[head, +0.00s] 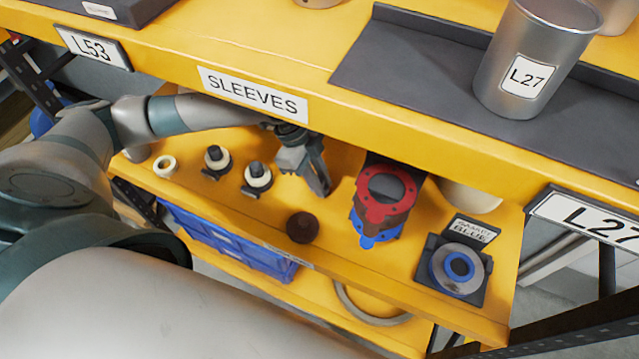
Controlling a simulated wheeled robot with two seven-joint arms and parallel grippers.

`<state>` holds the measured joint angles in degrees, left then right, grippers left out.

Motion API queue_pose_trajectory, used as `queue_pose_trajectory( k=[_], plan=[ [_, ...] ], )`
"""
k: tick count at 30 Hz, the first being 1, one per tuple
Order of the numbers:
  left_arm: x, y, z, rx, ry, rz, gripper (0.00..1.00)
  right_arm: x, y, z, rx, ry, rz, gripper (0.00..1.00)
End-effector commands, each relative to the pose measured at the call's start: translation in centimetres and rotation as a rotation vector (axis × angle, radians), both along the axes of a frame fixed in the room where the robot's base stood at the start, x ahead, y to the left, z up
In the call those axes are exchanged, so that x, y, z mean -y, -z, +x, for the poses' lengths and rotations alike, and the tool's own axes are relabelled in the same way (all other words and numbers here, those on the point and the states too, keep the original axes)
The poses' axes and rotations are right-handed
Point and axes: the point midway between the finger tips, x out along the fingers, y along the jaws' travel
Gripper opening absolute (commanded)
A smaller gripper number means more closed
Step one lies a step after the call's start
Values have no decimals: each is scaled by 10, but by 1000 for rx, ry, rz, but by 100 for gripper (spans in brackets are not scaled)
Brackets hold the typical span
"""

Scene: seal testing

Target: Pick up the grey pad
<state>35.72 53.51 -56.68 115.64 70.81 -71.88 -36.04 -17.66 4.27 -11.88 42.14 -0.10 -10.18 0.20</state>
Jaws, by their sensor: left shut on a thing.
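My left gripper (318,184) reaches in under the upper shelf edge and points down over the lower shelf. It is shut on a small grey thing, which I take to be the grey pad. The fingers and the upper shelf hide most of it, so its outline is unclear. A dark brown round piece (303,227) stands on the lower shelf just below the gripper, apart from it. My right gripper is not in view.
A stack of red (385,197) and blue flanged rings stands right of the gripper. Two dark fittings with cream rings (257,178) stand left. A blue-centred grey ring (459,268) sits on a dark holder at right. The upper shelf's yellow edge (400,140) overhangs closely.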

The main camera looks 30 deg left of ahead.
Motion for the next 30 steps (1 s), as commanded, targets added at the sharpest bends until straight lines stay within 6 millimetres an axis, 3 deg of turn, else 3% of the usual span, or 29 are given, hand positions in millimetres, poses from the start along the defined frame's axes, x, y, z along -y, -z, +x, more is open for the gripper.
queue_pose_trajectory(
  k=[8,17,30],
  plan=[
    [0,-6,1,2,-1,-1,0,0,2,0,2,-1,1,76],
    [0,-43,1,5,2,-1,0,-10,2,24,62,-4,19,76],
    [35,-89,-73,3,4,-2,0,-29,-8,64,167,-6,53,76]
  ],
)
